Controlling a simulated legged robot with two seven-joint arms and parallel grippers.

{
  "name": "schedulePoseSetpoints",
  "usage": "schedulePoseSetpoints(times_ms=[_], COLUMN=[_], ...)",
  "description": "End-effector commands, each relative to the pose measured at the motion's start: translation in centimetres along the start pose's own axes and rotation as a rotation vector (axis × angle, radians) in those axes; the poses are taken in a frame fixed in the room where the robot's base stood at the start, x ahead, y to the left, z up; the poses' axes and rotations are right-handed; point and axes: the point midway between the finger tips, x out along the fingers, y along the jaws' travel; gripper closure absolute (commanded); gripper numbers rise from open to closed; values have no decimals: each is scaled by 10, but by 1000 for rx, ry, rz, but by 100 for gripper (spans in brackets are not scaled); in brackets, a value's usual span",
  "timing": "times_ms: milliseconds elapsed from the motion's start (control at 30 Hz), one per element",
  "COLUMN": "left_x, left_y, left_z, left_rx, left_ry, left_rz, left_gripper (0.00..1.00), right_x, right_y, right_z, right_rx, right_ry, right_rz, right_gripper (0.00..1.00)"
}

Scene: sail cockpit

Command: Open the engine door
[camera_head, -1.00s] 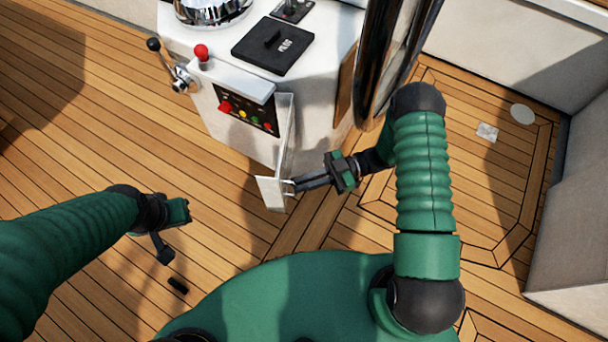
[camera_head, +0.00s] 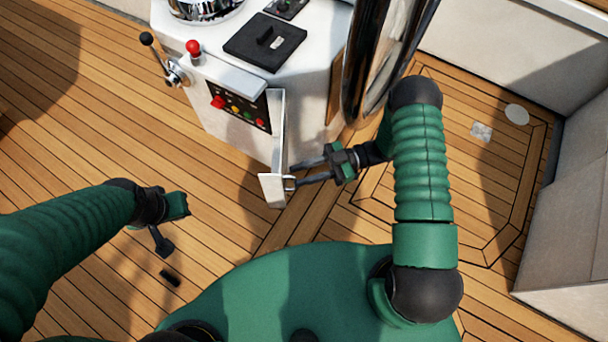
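The engine door (camera_head: 276,135) is a pale panel standing out from the front of the white console, seen nearly edge-on. Its bent lower part (camera_head: 271,190) faces me, with a small metal handle (camera_head: 290,183) on its right side. My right gripper (camera_head: 297,174) is at the right of the door. Its two dark fingers are apart, one beside the handle and one further back. I cannot tell whether they touch the door. My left gripper (camera_head: 161,243) hangs over the deck at the left, away from the door; its finger gap is not clear.
The white console (camera_head: 215,110) carries a control panel with coloured buttons (camera_head: 240,108), a red-knobbed lever (camera_head: 194,50) and a black-knobbed lever (camera_head: 150,42). Wooden deck (camera_head: 90,130) is clear at the left.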

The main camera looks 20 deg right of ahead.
Motion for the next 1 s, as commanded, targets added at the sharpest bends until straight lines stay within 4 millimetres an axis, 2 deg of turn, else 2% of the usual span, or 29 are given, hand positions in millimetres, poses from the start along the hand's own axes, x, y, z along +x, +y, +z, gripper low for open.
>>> schedulePoseSetpoints(times_ms=[433, 567, 667, 1000], left_x=[0, -1, -4, -7], left_y=[0, 0, 0, 0], left_z=[0, 0, -1, -2], left_rx=[0, 0, 0, 0], left_ry=[0, 0, 0, 0], left_rz=[0, 0, 0, 0], left_gripper=[100, 100, 100, 100], right_x=[0, -10, -30, -128], right_y=[-3, -3, -2, -1], right_z=[2, 2, 2, 4], right_rx=[6, 6, 6, 3], right_ry=[-4, -4, -5, -4], right_rz=[-2, -1, 1, 1], right_gripper=[69, 69, 69, 69])
